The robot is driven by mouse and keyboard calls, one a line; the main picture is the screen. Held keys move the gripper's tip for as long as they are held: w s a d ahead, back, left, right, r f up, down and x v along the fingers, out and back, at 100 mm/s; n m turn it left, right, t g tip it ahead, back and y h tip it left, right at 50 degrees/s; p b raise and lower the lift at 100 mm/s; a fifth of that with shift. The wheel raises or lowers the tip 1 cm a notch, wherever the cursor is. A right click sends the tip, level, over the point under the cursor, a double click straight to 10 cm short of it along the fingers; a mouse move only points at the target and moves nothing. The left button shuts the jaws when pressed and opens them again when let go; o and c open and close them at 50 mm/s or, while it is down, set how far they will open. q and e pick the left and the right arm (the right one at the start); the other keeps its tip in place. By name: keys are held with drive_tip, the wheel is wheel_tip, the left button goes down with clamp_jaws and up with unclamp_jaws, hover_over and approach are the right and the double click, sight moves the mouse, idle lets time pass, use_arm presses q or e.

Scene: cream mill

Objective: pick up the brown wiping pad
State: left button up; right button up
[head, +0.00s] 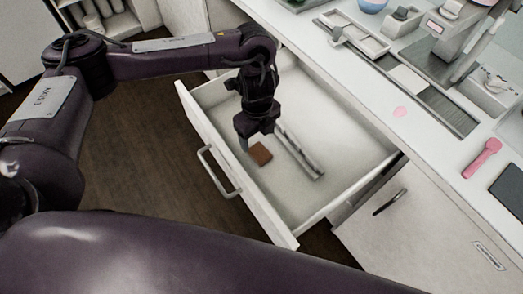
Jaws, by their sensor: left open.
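The brown wiping pad (261,154) lies flat on the floor of an open white drawer (340,140), toward the drawer's front. My left gripper (257,138) points down into the drawer, just behind the pad in the picture. It is open and holds nothing. The pad shows just below the jaws. The exact height of the fingertips above the drawer floor is hard to tell. My right gripper is out of the picture.
A long grey metal piece (300,152) lies in the drawer right of the pad. The drawer front with its handle (217,172) stands toward the lower left. On the counter are a pink scoop (482,158), a pink spot (399,111) and a machine (455,40).

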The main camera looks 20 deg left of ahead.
sight(259, 152)
use_arm(q)
drive_tip(key=shift+s+a+f, duration=0.1)
drive_tip(key=shift+s+f, duration=0.05)
drive_tip(key=shift+f, duration=0.35)
drive_tip(key=f, duration=0.2)
drive_tip(key=f+b, duration=0.1)
drive_tip(key=f, duration=0.1)
drive_tip(key=f+b, duration=0.1)
drive_tip(key=f, duration=0.1)
drive_tip(key=shift+d+f, duration=0.25)
drive_tip(key=c, duration=1.1)
drive_tip(key=shift+o, duration=0.2)
drive_tip(key=shift+r, duration=0.15)
